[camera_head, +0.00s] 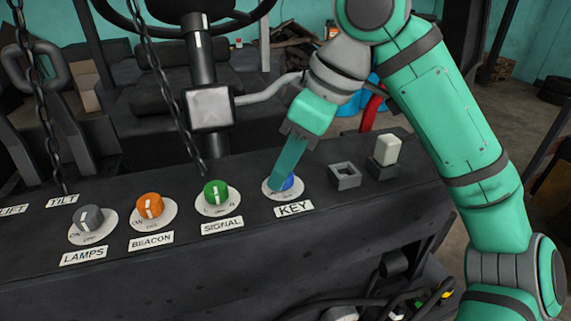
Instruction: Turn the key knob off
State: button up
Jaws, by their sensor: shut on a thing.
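The blue key knob (288,182) sits on a round white dial plate at the right end of the knob row, above the label KEY (294,209). My gripper (282,183) reaches down to it from the upper right, and its teal fingers are shut on the knob. The fingers cover much of the knob and part of its plate, so the knob's pointer and its setting are hidden.
Left of it on the dark panel (330,220) are the green SIGNAL knob (215,193), the orange BEACON knob (149,205) and the grey LAMPS knob (89,218). A square socket (344,176) and a white-topped switch (387,150) stand close on the right. Chains hang at left.

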jog(key=n+g, duration=0.2)
jog(key=n, duration=0.4)
jog(key=shift+w, duration=0.15)
jog(key=shift+g, duration=0.3)
jog(key=o, duration=1)
jog(key=shift+o, duration=0.2)
jog(key=v, duration=1)
jog(key=shift+d+r, duration=0.3)
jog(key=shift+r, duration=0.05)
